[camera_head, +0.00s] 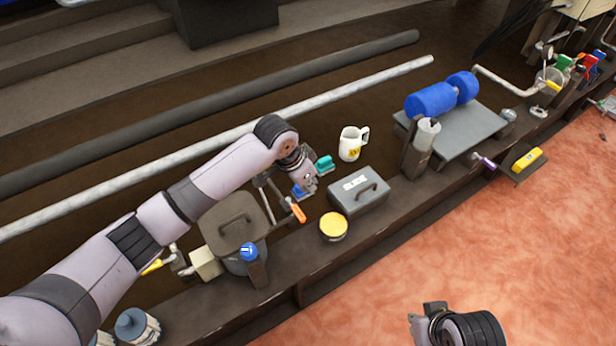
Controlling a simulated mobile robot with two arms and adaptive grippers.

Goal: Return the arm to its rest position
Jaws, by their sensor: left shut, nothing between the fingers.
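My left arm comes in from the lower left and reaches over the bench. Its gripper (304,184) is shut and empty, above the bench between the dark lidded bin (232,225) and the grey box with a handle (358,191). A teal item (324,163) and an orange-tipped tool (297,211) show close beside it; I cannot tell whether it touches them. Part of my right arm shows at the bottom edge, over the reddish floor; its fingers are not visible.
A white mug (351,143), a yellow-lidded tin (333,227) and a blue-topped bottle (249,252) stand nearby on the bench. Blue rollers (432,101) sit on a grey plate to the right. A long pale pipe (380,84) lies behind. The reddish floor (480,240) looks clear.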

